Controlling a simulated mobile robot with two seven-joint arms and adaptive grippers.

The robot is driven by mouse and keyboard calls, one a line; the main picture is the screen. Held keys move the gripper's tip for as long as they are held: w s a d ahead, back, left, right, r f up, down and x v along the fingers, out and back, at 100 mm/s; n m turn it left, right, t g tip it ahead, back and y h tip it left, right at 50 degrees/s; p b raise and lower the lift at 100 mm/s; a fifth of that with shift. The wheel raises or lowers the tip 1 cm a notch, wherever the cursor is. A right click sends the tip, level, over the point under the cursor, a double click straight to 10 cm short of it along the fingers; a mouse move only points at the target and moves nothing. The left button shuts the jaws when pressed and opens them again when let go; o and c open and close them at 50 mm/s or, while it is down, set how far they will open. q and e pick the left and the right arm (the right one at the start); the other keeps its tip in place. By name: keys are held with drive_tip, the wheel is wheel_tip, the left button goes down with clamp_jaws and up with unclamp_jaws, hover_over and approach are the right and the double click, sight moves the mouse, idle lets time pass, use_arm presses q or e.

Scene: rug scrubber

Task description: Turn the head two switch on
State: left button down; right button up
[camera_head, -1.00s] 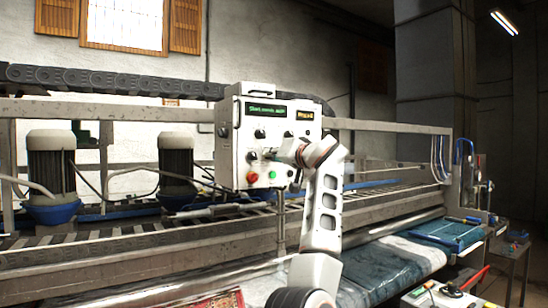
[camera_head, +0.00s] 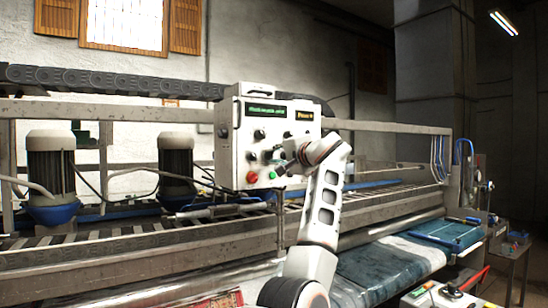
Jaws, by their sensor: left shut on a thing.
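A white control box (camera_head: 250,140) with a green text display (camera_head: 265,110), a small amber display (camera_head: 304,115), several black knobs and a red button (camera_head: 252,177) stands in the middle of the head view. My left gripper (camera_head: 280,160) is at the lower part of the panel's face, shut on a small knob there. My wrist hides the lower right of the panel, and the knob in the fingers is mostly hidden. I cannot read the labels, so which knob is the head two switch cannot be told. My right gripper is not in view.
Behind the box runs a metal frame with two scrubber motors (camera_head: 52,175) on blue bases at the left. A wet blue rug (camera_head: 385,268) lies on the bed at lower right. A tool table (camera_head: 440,297) stands at the bottom right.

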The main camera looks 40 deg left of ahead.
use_arm(q)
drive_tip(key=shift+r+m, duration=0.15)
drive_tip(key=shift+m, duration=0.15)
idle(0.4)
drive_tip(key=c, duration=1.9)
unclamp_jaws()
drive_tip(key=shift+o, duration=0.3)
drive_tip(key=shift+a, duration=0.15)
drive_tip(key=f+v, duration=0.1)
drive_tip(key=v, duration=1.1)
drive_tip(key=shift+r, duration=0.3)
